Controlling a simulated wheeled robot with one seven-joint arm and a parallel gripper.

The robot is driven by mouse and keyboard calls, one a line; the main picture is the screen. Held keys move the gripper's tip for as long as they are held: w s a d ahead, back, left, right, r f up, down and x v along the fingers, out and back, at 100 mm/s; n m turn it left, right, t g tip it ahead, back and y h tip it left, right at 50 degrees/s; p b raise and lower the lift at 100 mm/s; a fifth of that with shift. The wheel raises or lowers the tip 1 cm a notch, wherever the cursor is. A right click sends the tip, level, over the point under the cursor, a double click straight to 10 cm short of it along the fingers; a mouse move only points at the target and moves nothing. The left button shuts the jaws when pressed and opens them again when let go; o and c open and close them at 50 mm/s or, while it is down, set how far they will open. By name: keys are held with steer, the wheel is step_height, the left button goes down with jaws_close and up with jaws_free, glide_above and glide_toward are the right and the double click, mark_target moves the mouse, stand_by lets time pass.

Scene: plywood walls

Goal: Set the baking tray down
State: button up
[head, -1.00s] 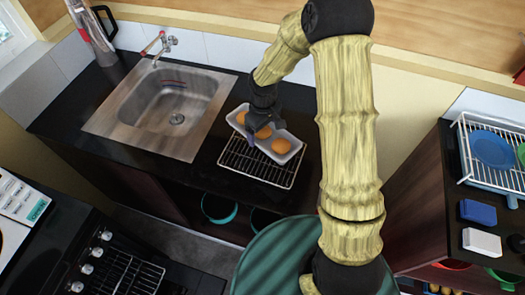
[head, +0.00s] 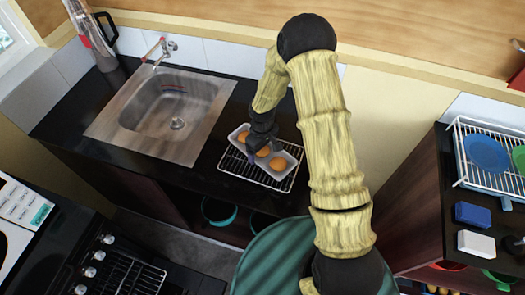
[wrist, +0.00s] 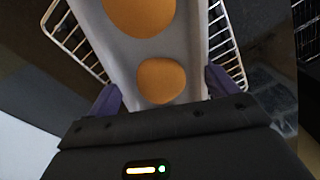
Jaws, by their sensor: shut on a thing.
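The baking tray (head: 290,166) is a pale, narrow tray holding orange-brown round buns (head: 278,163). In the head view it is at or just above a wire cooling rack (head: 233,168) on the black counter; I cannot tell if it touches. My gripper (head: 263,148) is shut on the tray, reaching down from above. In the wrist view the tray (wrist: 205,60) lies between the two purple fingers (wrist: 160,92), with two buns showing. The gripper hides part of the tray in the head view.
A steel sink (head: 165,110) is set in the counter left of the rack. A stove (head: 120,270) is at lower left. A dish rack with a blue plate (head: 486,152) stands on the right counter. A green round surface (head: 268,262) is at the bottom.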

steer(key=shift+f, duration=0.95)
steer(key=shift+f, duration=0.1)
steer(key=o, duration=0.9)
steer(key=shift+w+r, duration=0.1)
steer(key=shift+r, duration=0.3)
step_height(320, 180, up, 11)
steer(key=shift+r+b, duration=0.2)
steer(key=shift+b, duration=1)
